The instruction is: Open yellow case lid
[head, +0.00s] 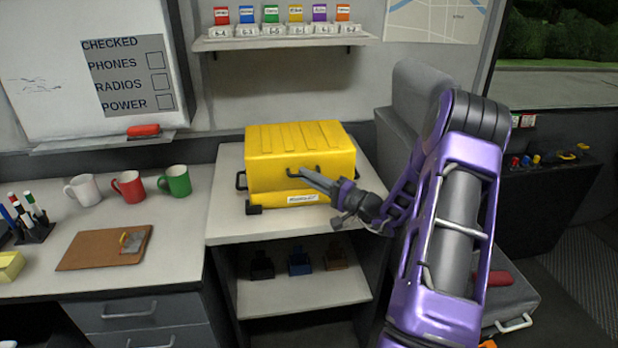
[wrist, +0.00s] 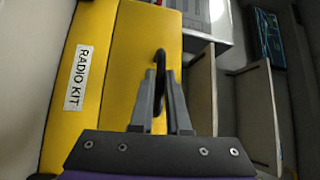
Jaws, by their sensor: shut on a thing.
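The yellow case (head: 300,155) stands on a light cabinet top, with a ribbed lid and a white label on its front. The label reads RADIO KIT in the wrist view (wrist: 80,78). The lid (head: 300,138) looks shut, though part of its front is behind my gripper. A dark handle (wrist: 159,58) sticks out from the yellow front. My gripper (wrist: 160,85) is shut on this handle, its two fingers on either side of it. In the head view my gripper (head: 308,174) reaches the case front from the right.
A shelf below holds several small dark items. A green mug (head: 175,181), red mug (head: 130,186) and white mug (head: 84,190) stand on the left counter. A grey seat (head: 420,100) is at the right.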

